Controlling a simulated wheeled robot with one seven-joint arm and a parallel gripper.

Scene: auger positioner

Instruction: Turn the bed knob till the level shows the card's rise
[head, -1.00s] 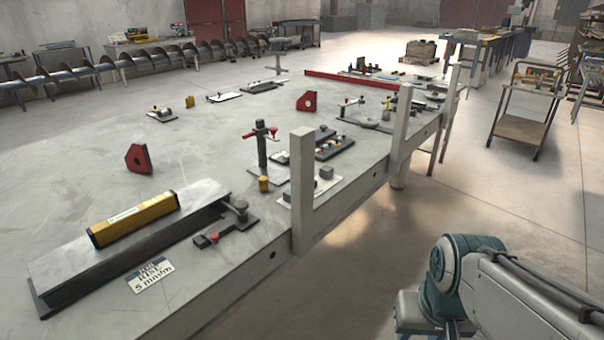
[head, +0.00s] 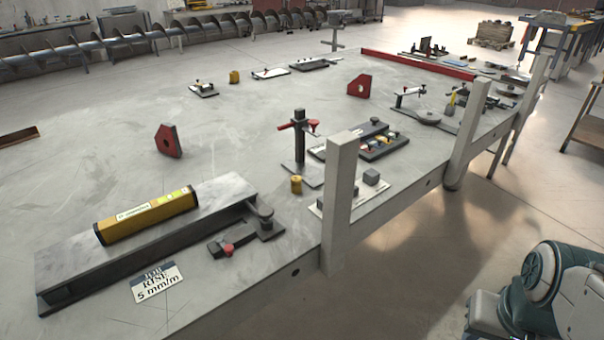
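The yellow level (head: 148,215) lies on top of the long grey bed (head: 75,253) at the left of the table. Its vial reading is too small to tell. A white card (head: 159,282) in front of the bed reads "RISE 5 mm/m", with a smaller line above it. A dark knob (head: 262,212) stands at the bed's right end, over a dark base plate. A small clamp-like piece with a red part (head: 229,249) lies beside it. My gripper is out of view; only part of my arm shows at the lower right.
Upright grey posts (head: 338,205) rise along the table's near edge. A red-handled stand (head: 299,137), a yellow cylinder (head: 296,184) and a plate with grey blocks (head: 371,177) stand right of the knob. Red magnet squares (head: 168,141) stand further back. The table's left middle is clear.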

